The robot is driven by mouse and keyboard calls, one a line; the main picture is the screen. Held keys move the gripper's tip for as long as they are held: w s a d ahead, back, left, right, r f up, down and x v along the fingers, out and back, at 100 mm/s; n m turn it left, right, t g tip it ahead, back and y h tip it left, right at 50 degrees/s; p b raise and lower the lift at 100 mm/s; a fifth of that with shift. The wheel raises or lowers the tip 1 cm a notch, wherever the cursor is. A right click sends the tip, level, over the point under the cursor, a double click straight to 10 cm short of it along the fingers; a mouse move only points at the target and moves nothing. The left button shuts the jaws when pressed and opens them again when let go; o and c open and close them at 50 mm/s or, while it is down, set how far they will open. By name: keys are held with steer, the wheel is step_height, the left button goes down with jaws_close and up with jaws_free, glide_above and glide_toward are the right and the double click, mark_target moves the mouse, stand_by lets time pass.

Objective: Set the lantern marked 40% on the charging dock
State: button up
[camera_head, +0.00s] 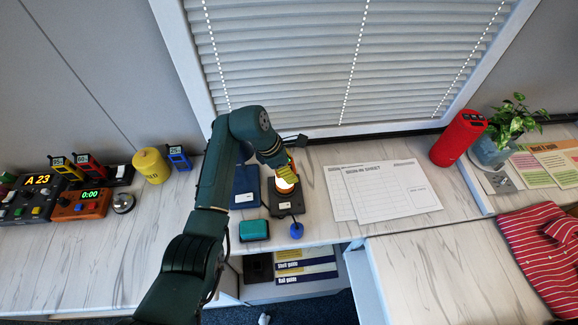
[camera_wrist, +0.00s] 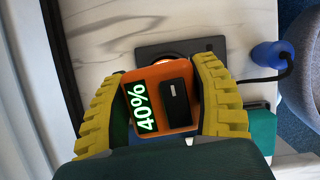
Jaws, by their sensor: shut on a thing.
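My gripper (camera_wrist: 168,105) has yellow ridged fingers and is shut on an orange lantern (camera_wrist: 188,120) with a green 40% display and a dark tab. In the head view my gripper (camera_head: 286,171) holds the lantern, its pale glowing part (camera_head: 283,185) showing, at the dark charging dock (camera_head: 291,205). The dock (camera_wrist: 200,47) also shows in the wrist view as a dark plate under and beyond the lantern. I cannot tell whether the lantern touches the dock.
A blue round object (camera_head: 296,230) and a teal box (camera_head: 254,230) lie near the dock. A dark blue folder (camera_head: 245,187) is left of it, sign-in sheets (camera_head: 392,190) to the right. Small devices (camera_head: 83,204) and a yellow can (camera_head: 151,165) stand at left, a red speaker (camera_head: 459,138) at right.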

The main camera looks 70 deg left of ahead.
steer(key=shift+f, duration=0.5)
stand_by(0.4)
steer(key=o, duration=1)
steer(key=shift+c, duration=0.2)
steer(key=shift+f, duration=0.1)
steer(key=p+v, duration=0.6)
steer(key=shift+p, duration=0.35)
steer(key=shift+v, duration=2.55)
